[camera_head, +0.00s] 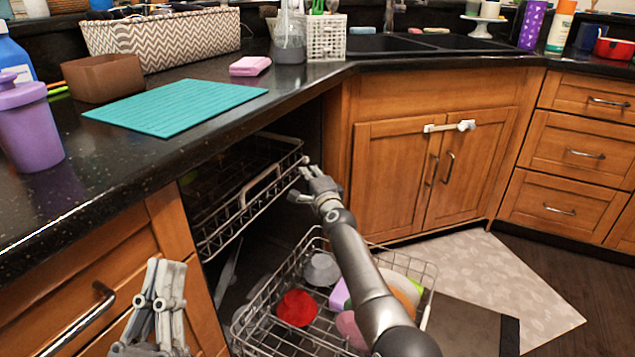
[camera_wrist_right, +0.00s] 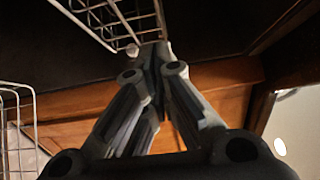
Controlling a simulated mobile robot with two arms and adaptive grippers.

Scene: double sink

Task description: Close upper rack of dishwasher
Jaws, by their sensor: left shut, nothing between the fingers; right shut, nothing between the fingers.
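The upper rack (camera_head: 228,229) of the dishwasher is a wire basket under the counter, mostly inside the opening with its front edge sticking out a little. My right gripper (camera_head: 303,177) is shut at the right front corner of this rack, touching it or very close. In the right wrist view the shut fingertips (camera_wrist_right: 153,48) are beside the rack's corner (camera_wrist_right: 120,15). My left gripper (camera_head: 160,285) is shut and empty, low at the left in front of the wooden cabinet, apart from the rack.
The lower rack (camera_head: 315,240) is pulled out and holds a red bowl (camera_head: 297,308) and other dishes. My right arm passes above it. The counter (camera_head: 120,190) overhangs the upper rack. A cabinet with a white latch (camera_head: 449,126) stands to the right.

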